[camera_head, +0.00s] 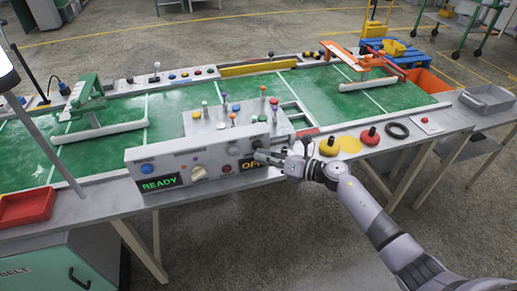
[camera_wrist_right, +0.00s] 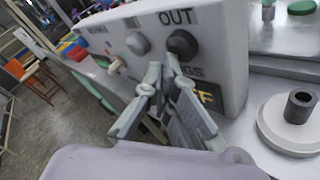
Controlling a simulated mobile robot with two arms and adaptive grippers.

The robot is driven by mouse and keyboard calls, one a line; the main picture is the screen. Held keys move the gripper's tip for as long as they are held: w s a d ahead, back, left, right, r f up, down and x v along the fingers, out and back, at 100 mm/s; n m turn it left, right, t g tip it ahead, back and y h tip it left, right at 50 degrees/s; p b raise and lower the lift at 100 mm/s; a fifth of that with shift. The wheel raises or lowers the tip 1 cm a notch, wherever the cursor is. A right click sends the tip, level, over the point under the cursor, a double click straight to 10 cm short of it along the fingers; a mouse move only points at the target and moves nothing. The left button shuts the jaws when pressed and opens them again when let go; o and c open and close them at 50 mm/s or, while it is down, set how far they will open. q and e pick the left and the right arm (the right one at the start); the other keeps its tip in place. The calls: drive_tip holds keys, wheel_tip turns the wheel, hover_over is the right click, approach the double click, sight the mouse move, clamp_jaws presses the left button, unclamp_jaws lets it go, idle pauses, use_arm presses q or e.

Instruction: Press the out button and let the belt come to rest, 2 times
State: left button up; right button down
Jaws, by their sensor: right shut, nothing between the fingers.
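The grey control box (camera_head: 195,165) stands at the front edge of the green belt (camera_head: 170,115). Its face carries a green READY display (camera_head: 160,184) and a yellow-lettered display (camera_head: 250,165), partly hidden by my right gripper. The out button (camera_wrist_right: 183,44) is a dark round knob under the word OUT in the wrist view. My right gripper (camera_head: 262,156) is shut and empty in front of the box's right end. In the wrist view its fingertips (camera_wrist_right: 163,70) are just below the out button; I cannot tell whether they touch the box. My left gripper is not in view.
Several coloured pegs stand on a grey block (camera_head: 205,122) behind the box. Red knobs (camera_head: 369,136), a black ring (camera_head: 397,130) and a grey tray (camera_head: 488,98) are to the right. A red tray (camera_head: 27,207) is at the left. The floor in front is clear.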

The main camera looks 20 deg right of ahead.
drive_tip(key=shift+w, duration=0.25)
idle(0.5)
drive_tip(key=shift+s, duration=0.95)
drive_tip(key=shift+p, duration=0.3)
drive_tip(key=s+p, duration=0.1)
drive_tip(key=s, duration=0.4)
drive_tip(key=shift+d+p, duration=0.1)
drive_tip(key=shift+p, duration=0.25)
idle(1.2)
